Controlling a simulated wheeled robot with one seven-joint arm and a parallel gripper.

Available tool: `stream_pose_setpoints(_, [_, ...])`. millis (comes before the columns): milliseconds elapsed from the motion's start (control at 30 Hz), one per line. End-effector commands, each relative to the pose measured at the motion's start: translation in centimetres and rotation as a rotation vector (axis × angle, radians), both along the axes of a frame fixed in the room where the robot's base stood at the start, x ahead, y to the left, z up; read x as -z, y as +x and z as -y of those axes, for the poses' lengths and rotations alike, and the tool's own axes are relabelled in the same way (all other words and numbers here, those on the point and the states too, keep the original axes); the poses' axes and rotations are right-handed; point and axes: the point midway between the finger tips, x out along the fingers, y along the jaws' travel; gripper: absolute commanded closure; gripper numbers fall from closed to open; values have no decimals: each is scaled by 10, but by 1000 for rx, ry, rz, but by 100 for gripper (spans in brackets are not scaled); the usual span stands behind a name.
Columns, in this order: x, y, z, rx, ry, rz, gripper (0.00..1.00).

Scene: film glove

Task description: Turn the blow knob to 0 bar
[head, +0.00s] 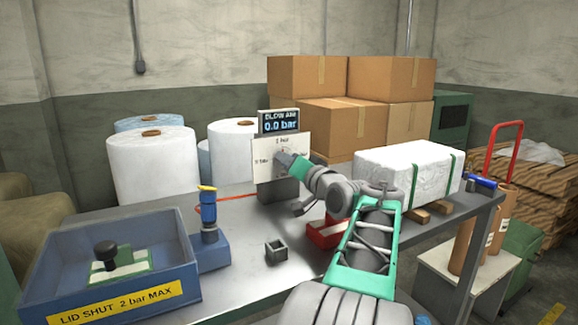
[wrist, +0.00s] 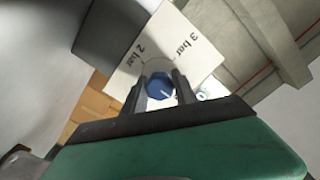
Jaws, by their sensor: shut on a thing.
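The blow air panel is a white plate (head: 266,158) on a dark stand on the table. Its display (head: 279,122) above reads "BLOW AIR 0.0 bar". The blue knob (wrist: 160,87) shows in the wrist view, between my fingers, with a white pointer line on its face. The plate (wrist: 128,62) there shows the labels "2 bar" and "3 bar". My gripper (wrist: 159,92) is shut on the knob, one finger on each side. In the head view my gripper (head: 283,158) hides the knob and part of the plate's markings.
A blue tray (head: 60,285) marked "LID SHUT 2 bar MAX" stands front left, beside a blue device with a yellow top (head: 208,205). A white wrapped block (head: 400,168) sits at the right.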

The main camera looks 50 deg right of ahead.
Motion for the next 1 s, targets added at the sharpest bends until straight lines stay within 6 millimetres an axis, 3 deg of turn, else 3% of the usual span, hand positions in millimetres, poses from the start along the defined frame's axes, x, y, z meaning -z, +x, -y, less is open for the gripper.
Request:
stream_pose_setpoints(300, [0, 0, 0, 0, -1, -2, 100])
stream_pose_setpoints(333, [0, 0, 0, 0, -1, -2, 66])
stream_pose_setpoints(600, [0, 0, 0, 1, -2, -1, 45])
stream_pose_setpoints(867, [0, -3, 0, 1, -2, 0, 45])
stream_pose_setpoints(1000, [-1, -23, -5, 5, -2, -1, 45])
